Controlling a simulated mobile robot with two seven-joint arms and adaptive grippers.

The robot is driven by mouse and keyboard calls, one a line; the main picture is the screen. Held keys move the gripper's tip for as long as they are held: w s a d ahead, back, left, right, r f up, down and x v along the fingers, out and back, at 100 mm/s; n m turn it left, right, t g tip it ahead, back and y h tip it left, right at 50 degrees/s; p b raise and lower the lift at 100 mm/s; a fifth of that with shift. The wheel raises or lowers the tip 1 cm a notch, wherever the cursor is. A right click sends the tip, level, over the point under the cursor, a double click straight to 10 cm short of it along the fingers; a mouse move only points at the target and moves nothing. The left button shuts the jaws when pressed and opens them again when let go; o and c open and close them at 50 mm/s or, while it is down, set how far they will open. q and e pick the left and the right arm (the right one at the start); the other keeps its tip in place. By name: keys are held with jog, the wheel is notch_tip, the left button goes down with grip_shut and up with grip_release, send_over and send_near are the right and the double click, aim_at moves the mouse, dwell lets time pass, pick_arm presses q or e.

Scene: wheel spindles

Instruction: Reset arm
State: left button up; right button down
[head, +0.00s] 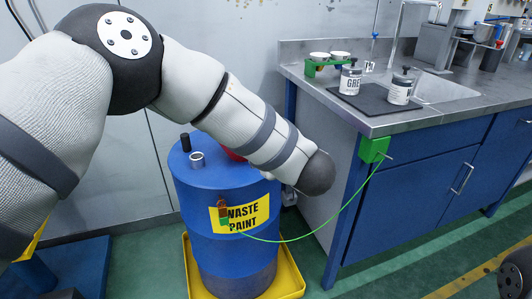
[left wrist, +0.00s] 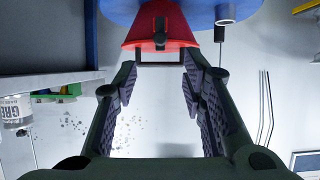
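My left arm (head: 235,120) reaches in from the left in the head view, passing in front of and over the blue waste paint drum (head: 225,262). Its gripper does not show there. In the left wrist view my left gripper (left wrist: 160,75) is open, its two dark padded fingers apart with nothing held between them. A red funnel-like part (left wrist: 158,32) is just beyond the fingertips, by the drum's blue top (left wrist: 190,10). I cannot tell whether the fingers touch it. In the head view the red part (head: 234,155) is mostly hidden behind my arm. My right gripper is not in view.
The drum stands in a yellow tray (head: 290,282). A green wire (head: 335,222) runs from its clamp to a green block (head: 374,149) on the counter corner. Labelled cans (head: 350,81) stand on the steel counter (head: 440,116) at right. Green floor (head: 145,262) is open left of the drum.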

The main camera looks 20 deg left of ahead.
pick_arm(q)
jog(key=shift+s+d+r, duration=0.3)
jog(key=shift+s, duration=0.25)
